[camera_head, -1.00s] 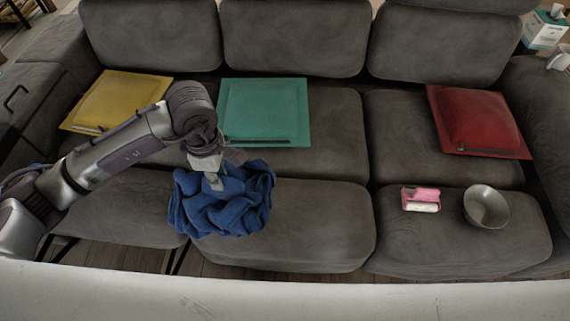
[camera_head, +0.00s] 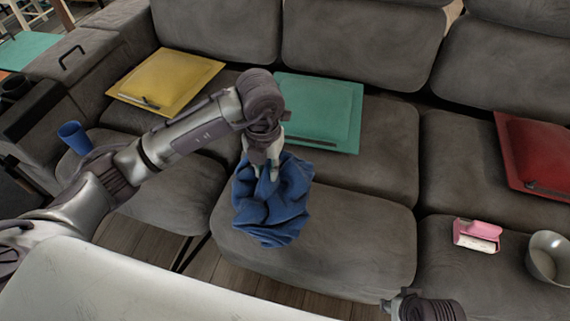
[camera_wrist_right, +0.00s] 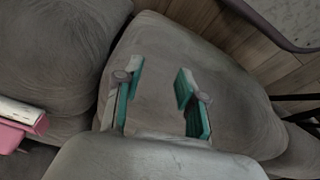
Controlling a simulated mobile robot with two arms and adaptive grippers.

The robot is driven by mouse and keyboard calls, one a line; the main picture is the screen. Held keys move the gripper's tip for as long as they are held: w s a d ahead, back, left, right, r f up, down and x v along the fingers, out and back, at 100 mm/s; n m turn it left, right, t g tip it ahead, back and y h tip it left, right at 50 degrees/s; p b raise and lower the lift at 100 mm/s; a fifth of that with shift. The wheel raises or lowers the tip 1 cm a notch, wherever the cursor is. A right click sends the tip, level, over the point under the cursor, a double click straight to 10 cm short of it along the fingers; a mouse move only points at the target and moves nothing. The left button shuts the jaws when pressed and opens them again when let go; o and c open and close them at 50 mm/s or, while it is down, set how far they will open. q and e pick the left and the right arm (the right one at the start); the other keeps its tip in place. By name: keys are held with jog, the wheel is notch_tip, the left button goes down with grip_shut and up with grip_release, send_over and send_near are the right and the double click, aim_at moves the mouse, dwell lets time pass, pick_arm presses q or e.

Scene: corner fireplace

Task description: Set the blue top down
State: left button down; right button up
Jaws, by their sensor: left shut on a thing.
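The blue top (camera_head: 272,208) is a crumpled dark-blue cloth at the front of the grey sofa (camera_head: 345,235) in the head view. My left gripper (camera_head: 266,172) is shut on its upper part from above, and the cloth hangs below in a bunch. I cannot tell whether its lower folds touch the seat. In the right wrist view my right gripper (camera_wrist_right: 158,105) is open and empty over a bare grey seat cushion. In the head view only a part of my right arm shows at the bottom edge.
A teal cushion (camera_head: 325,105), a yellow cushion (camera_head: 165,80) and a red cushion (camera_head: 535,150) lie on the sofa. A pink-and-white object (camera_head: 477,235) and a metal bowl (camera_head: 548,257) stand at right. A blue cup (camera_head: 73,136) is at left. The front middle seat is largely clear.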

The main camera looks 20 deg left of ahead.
pick_arm(q)
jog(key=w+f, duration=0.1)
jog(key=w, duration=0.1)
jog(key=w+a+f+b, duration=0.1)
jog(key=w+f, duration=0.2)
jog(key=w, duration=0.2)
jog(key=shift+a+f, duration=0.15)
jog(key=shift+a, duration=0.1)
jog(key=shift+f, duration=0.2)
jog(key=shift+f+b, duration=0.55)
jog(key=shift+f, duration=1.25)
pick_arm(e)
jog(key=v, duration=0.6)
jog(key=shift+d, duration=0.1)
pick_arm(q)
jog(key=c, duration=1)
grip_release()
jog(key=shift+f, duration=0.15)
pick_arm(e)
jog(key=shift+f, duration=0.1)
